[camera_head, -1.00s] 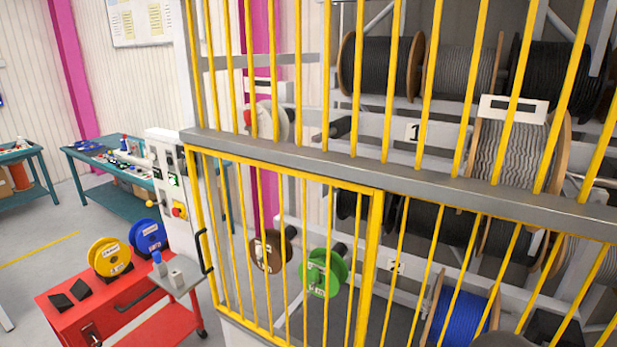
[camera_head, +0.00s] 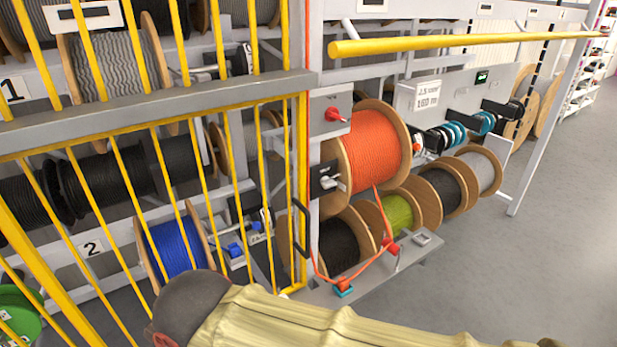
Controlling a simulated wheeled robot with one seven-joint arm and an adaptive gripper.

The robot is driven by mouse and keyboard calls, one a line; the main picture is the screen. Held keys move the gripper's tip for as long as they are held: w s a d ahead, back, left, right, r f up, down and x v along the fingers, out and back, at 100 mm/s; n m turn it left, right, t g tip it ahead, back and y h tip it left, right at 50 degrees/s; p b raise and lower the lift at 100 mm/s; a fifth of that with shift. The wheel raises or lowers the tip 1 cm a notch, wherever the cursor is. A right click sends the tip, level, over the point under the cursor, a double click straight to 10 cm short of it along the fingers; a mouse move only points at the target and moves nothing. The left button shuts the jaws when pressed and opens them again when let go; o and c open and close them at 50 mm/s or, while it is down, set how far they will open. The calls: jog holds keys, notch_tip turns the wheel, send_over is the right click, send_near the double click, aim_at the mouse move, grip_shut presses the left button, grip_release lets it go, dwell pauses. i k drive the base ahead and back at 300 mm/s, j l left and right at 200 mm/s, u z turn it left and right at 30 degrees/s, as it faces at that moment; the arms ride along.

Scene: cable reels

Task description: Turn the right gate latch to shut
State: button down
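The yellow barred gate (camera_head: 303,150) fills the left half of the view, with a black pull handle (camera_head: 300,230) on its right edge. Just right of that edge, a small black fitting with a pale knob (camera_head: 325,181) sits on the grey post; it may be the right gate latch, but I cannot tell which way it is turned. A red knob (camera_head: 333,114) is above it on a grey plate. My arm, in a beige cover, crosses the bottom of the view. My gripper is not in view.
An orange cable reel (camera_head: 375,150) stands right of the post, its orange cable running down to a low grey platform (camera_head: 405,262). A yellow rail (camera_head: 460,43) juts out to the right. A blue reel (camera_head: 175,247) is behind the bars. Grey floor (camera_head: 530,270) is clear at right.

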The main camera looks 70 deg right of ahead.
aim_at(325, 181)
jog(key=z, duration=2.25)
